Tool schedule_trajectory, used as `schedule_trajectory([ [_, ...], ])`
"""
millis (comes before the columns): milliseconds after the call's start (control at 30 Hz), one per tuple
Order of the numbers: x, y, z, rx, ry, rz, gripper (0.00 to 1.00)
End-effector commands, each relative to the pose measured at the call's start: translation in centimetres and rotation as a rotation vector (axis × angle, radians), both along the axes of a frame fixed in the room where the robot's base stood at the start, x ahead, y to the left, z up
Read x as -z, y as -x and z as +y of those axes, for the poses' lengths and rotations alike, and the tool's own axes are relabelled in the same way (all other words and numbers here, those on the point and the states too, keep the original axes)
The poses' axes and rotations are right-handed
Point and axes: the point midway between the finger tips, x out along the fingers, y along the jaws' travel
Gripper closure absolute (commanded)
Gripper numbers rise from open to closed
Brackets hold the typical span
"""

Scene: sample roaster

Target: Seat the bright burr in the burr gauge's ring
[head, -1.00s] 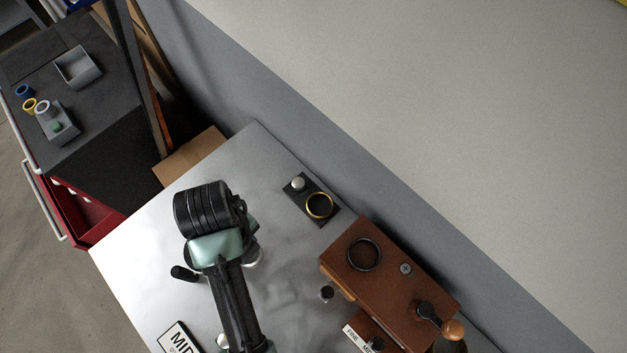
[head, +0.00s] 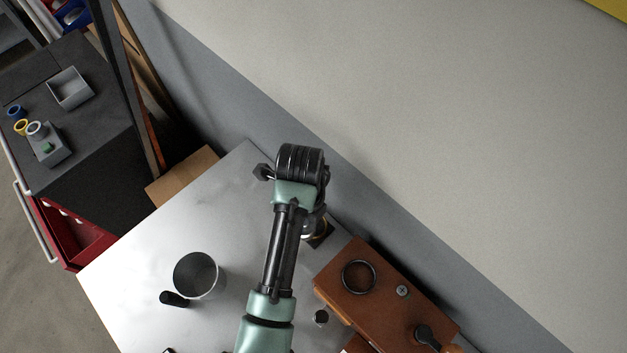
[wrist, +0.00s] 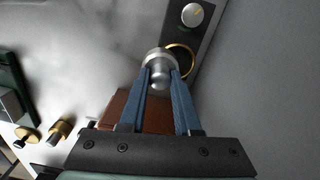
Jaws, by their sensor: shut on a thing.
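The bright burr (wrist: 159,61) is a silvery, stepped round piece, held between the blue fingers of my gripper (wrist: 160,76) in the wrist view. The burr gauge is a dark plate (wrist: 207,32) with a silver knob (wrist: 192,14) and a brass ring (wrist: 189,62). The burr overlaps the ring's left side in the wrist view; the ring's right arc shows clear. I cannot tell the burr's height above the ring. In the head view my arm covers most of the gauge, leaving a dark corner (head: 323,239) in sight; the fingertips are hidden there.
A wooden grinder box (head: 376,300) with a dark ring on top stands close to the gauge, at lower right. A metal cup (head: 200,276) with a black handle stands on the left of the bench. The wall (head: 400,150) runs behind the gauge. The bench's far left is clear.

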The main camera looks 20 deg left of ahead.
Motion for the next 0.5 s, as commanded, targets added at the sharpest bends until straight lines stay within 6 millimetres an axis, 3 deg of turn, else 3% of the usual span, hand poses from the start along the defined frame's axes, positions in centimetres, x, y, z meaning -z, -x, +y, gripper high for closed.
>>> schedule_trajectory([
  [200,-0.1,-2.6,-0.9,0.001,-0.002,-0.001,1.00],
  [500,3.1,-2.6,-0.9,-0.002,0.001,0.002,1.00],
])
